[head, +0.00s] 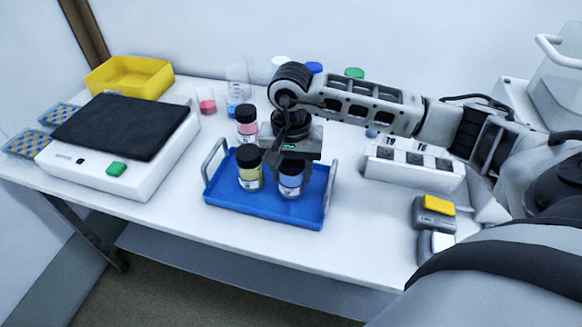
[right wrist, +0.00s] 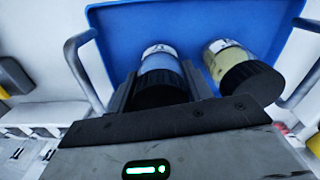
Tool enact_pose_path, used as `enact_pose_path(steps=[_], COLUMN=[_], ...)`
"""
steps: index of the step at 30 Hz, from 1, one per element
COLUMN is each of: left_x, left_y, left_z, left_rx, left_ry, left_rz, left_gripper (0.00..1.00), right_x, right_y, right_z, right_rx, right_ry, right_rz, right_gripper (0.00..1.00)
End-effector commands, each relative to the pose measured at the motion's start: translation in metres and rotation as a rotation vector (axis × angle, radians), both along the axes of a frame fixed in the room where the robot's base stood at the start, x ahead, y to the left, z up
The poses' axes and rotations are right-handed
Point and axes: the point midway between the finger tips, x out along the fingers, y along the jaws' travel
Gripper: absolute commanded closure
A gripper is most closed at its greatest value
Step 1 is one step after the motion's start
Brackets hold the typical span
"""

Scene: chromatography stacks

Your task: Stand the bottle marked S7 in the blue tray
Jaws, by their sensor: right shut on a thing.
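The blue tray (head: 225,203) lies on the white bench and has grey handles at both ends. My right gripper (head: 291,166) is shut on a black-capped bottle with blue liquid (head: 291,186), upright at the tray's right part. I cannot tell whether its base touches the tray floor. The held bottle (right wrist: 160,62) also shows between the fingers in the right wrist view. A black-capped bottle with yellow liquid (head: 250,178) stands beside it in the tray. A pink bottle (head: 247,128) stands at the tray's back edge. I cannot read the labels surely. My left gripper is out of view.
A white device with a black top (head: 125,125) stands left of the tray, with a yellow bin (head: 130,76) behind. Glass beakers (head: 237,80) stand behind the tray. A white rack (head: 412,168) and a yellow-topped grey device (head: 436,210) are at the right.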

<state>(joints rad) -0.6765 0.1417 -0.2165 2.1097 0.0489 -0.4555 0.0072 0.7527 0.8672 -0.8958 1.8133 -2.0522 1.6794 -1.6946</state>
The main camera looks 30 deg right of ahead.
Motion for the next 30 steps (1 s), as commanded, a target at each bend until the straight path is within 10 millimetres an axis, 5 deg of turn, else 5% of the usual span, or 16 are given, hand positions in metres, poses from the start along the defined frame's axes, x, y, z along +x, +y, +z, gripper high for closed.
enact_pose_path(steps=[12,13,15,24,30], left_x=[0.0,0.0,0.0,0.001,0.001], left_y=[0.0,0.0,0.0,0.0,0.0], left_z=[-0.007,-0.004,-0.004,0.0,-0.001], left_rx=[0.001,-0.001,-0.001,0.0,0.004], left_ry=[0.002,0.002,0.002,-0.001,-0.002], left_rz=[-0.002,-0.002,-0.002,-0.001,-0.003], left_gripper=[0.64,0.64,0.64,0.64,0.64], right_x=[0.001,0.0,0.0,0.0,0.002], right_y=[0.0,0.0,0.0,0.0,0.0], right_z=[-0.01,-0.008,-0.007,-0.005,0.018], right_rx=[0.001,0.001,0.001,0.001,0.0], right_ry=[-0.003,-0.002,-0.002,-0.002,-0.008], right_rz=[0.0,0.0,0.0,0.0,0.0], right_gripper=[0.78,0.42,0.29,0.29,0.29])
